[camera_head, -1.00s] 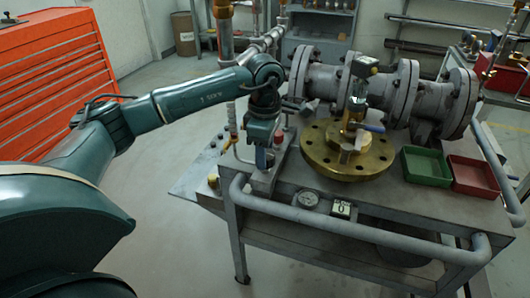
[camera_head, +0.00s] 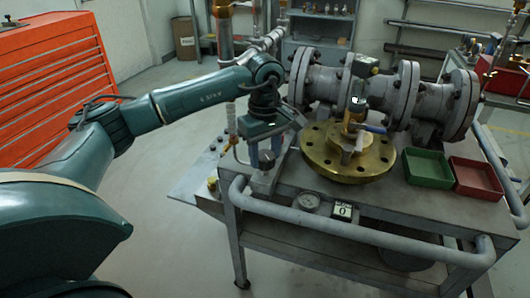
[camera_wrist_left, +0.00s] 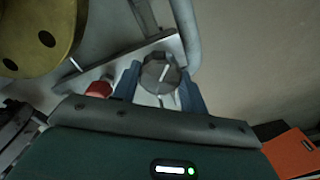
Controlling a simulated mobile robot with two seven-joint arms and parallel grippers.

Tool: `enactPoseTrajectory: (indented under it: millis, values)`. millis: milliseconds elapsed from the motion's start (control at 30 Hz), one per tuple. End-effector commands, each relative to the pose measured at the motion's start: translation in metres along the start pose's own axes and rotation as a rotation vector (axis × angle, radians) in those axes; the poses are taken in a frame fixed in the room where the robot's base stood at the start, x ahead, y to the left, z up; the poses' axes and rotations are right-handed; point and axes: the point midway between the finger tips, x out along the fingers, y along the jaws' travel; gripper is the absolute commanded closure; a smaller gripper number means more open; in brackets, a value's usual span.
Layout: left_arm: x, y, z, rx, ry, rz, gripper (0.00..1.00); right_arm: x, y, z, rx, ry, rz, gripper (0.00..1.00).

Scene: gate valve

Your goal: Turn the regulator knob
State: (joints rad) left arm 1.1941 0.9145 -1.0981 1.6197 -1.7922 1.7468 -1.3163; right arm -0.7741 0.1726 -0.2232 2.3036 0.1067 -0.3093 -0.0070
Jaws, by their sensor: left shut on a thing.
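The regulator knob (camera_wrist_left: 160,73) is a grey faceted knob with a white pointer line, seen from above in the left wrist view. My left gripper (camera_wrist_left: 160,84) has its two blue fingers on either side of the knob and is shut on it. In the head view my left gripper (camera_head: 265,154) points down at the left part of the cart top, and its body hides the knob there. My right gripper does not show in either view.
A brass flange (camera_head: 346,165) with a blue-handled valve stands right of the gripper. Grey flanged pipe (camera_head: 395,95) lies behind it. Green (camera_head: 428,167) and red (camera_head: 476,178) trays sit at right. A red cap (camera_wrist_left: 99,89) is close beside the left finger. A rail (camera_head: 330,227) edges the cart front.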

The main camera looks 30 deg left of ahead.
Motion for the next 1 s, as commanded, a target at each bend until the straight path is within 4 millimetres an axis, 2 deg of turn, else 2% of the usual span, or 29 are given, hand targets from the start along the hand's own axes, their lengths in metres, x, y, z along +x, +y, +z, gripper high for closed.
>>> enactPoseTrajectory:
  millis: [500, 533, 767, 1000]
  values:
    - [-0.0016, 0.0006, -0.0003, 0.016, 0.000, 0.004, 0.80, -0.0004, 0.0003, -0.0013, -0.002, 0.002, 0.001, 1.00]
    - [-0.0016, 0.0006, -0.0003, 0.016, 0.000, 0.004, 0.55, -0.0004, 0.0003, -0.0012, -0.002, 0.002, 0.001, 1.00]
    - [-0.0008, 0.0003, -0.0002, 0.016, 0.000, 0.002, 0.36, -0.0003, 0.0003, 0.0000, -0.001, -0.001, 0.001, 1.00]
    - [-0.0009, 0.0002, -0.0001, 0.016, 0.000, 0.001, 0.35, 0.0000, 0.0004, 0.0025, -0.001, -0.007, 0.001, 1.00]
